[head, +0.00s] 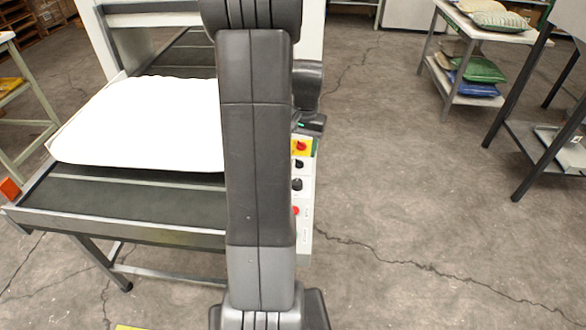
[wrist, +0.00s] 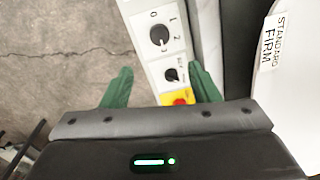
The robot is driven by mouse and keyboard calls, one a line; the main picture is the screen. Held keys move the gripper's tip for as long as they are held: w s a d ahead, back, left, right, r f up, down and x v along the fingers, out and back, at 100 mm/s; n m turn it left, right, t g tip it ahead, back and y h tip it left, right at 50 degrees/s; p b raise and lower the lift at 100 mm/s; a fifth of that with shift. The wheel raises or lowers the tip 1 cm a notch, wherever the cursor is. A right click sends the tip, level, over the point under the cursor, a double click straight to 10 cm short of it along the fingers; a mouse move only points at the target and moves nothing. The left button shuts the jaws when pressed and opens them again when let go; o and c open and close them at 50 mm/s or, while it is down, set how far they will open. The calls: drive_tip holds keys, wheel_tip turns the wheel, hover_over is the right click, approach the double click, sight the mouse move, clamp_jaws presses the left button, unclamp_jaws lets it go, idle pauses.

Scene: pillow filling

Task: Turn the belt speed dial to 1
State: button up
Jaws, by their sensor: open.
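The dial with numbers around it (wrist: 160,35) is a round black knob on a white control panel (wrist: 147,60). The marks 0, 1 and 2 are readable beside it; its pointer setting is too small to tell surely. In the head view the larger black knob (head: 296,184) shows beside my arm, partly covered. My gripper (wrist: 160,68) is open and empty, its green fingers on either side of the panel's lower part in the wrist view, apart from the numbered dial. In the head view my arm hides most of the gripper.
A white pillow (head: 140,120) lies on the conveyor (head: 130,205). Open floor is to the right, with shelves of pillows (head: 480,68) beyond.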

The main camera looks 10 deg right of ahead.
drive_tip(key=f, duration=1.3)
drive_tip(key=shift+w+a+f+b, duration=0.1)
drive_tip(key=shift+a+f+b, duration=0.15)
drive_tip(key=shift+a+b, duration=0.1)
drive_tip(key=shift+c, duration=0.4)
drive_tip(key=c, duration=0.9)
